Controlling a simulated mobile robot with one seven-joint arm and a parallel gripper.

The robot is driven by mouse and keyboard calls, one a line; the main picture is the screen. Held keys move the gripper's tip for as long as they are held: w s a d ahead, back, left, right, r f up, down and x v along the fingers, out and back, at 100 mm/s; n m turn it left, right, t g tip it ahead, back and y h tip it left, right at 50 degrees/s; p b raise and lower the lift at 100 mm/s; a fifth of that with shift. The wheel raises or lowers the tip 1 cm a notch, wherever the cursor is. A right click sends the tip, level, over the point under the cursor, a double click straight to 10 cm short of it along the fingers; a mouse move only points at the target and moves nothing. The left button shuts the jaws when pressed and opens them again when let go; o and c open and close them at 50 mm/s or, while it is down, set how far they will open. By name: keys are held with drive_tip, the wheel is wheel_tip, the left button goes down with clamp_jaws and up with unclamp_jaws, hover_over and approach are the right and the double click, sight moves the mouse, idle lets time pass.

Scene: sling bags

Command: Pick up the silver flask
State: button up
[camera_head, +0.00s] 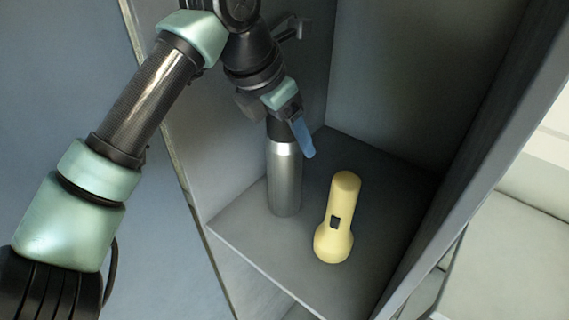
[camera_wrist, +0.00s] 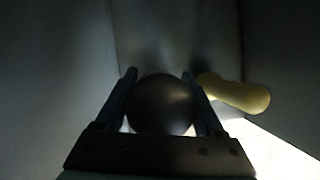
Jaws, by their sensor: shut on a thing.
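The silver flask (camera_head: 285,180) stands upright on the floor of an open grey compartment in the head view, with a dark upper part. My gripper (camera_head: 296,135) reaches down from above and is shut on the flask's upper part. In the wrist view the round dark top of the flask (camera_wrist: 161,104) sits between the two fingers of my gripper (camera_wrist: 164,90). One blue finger shows in front of the flask's neck in the head view; the other finger is hidden there.
A yellow flashlight (camera_head: 338,215) stands on the compartment floor (camera_head: 262,245), just right of the flask; it also shows in the wrist view (camera_wrist: 235,93). Compartment walls rise close on the left, back and right. A hook (camera_head: 290,30) is on the wall behind my arm.

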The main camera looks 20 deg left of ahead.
clamp_jaws()
drive_tip(key=shift+r, duration=0.1)
